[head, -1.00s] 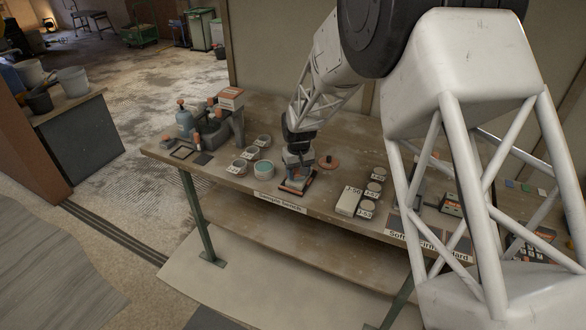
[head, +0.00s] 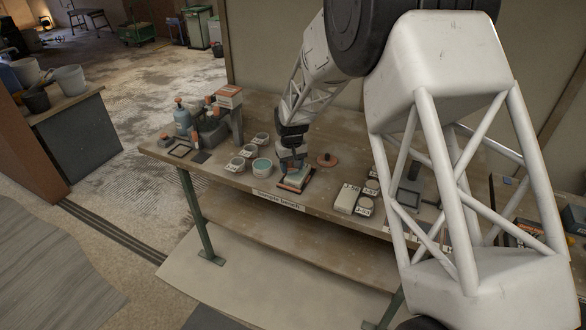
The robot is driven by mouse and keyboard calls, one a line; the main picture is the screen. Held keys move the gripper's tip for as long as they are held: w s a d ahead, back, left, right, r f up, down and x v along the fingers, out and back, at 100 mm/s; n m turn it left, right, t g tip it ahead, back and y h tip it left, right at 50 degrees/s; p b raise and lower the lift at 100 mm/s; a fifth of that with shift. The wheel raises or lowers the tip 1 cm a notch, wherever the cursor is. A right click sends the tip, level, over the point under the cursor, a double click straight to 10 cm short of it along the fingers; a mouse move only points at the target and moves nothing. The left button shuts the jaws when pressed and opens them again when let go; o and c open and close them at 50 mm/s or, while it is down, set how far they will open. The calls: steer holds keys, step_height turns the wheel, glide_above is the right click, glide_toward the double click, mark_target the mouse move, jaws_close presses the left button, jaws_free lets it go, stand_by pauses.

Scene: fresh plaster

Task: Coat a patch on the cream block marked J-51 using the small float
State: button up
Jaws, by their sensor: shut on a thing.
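My gripper (head: 292,153) is over the middle of the bench, pointing down. It is shut on what looks like the small float, a small tool mostly hidden by the fingers. Right below it is a flat orange and pale piece (head: 296,179) with a dark edge; I cannot tell whether the tool touches it. The labels are too small to read surely, so I cannot tell which is J-51.
A tub with teal contents (head: 261,168) and several smaller labelled cups (head: 237,165) stand left of my gripper. An orange disc with a knob (head: 327,160) lies to its right. Bottles and boxes crowd the bench's left end. My arm hides part of the right side.

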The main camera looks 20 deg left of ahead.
mark_target(302, 174)
steer(key=shift+d, duration=0.45)
steer(key=shift+d+f, duration=0.15)
steer(key=shift+d, duration=1.5)
steer(key=shift+a, duration=2.1)
steer(key=shift+r, duration=4.1)
steer(key=shift+f, duration=0.1)
steer(key=f+n, duration=0.1)
steer(key=s+f+n, duration=0.1)
steer(key=n, duration=0.2)
steer(key=shift+s+d+f, duration=0.2)
steer(key=shift+d+f, duration=0.05)
steer(key=shift+f, duration=0.15)
steer(key=f+n, duration=0.1)
steer(key=s+f+n, duration=0.1)
steer(key=n, duration=0.1)
steer(key=f+n, duration=0.1)
steer(key=n, duration=0.1)
steer(key=shift+s+d+f, duration=0.15)
steer(key=shift+s+d, duration=0.15)
steer(key=shift+s, duration=0.05)
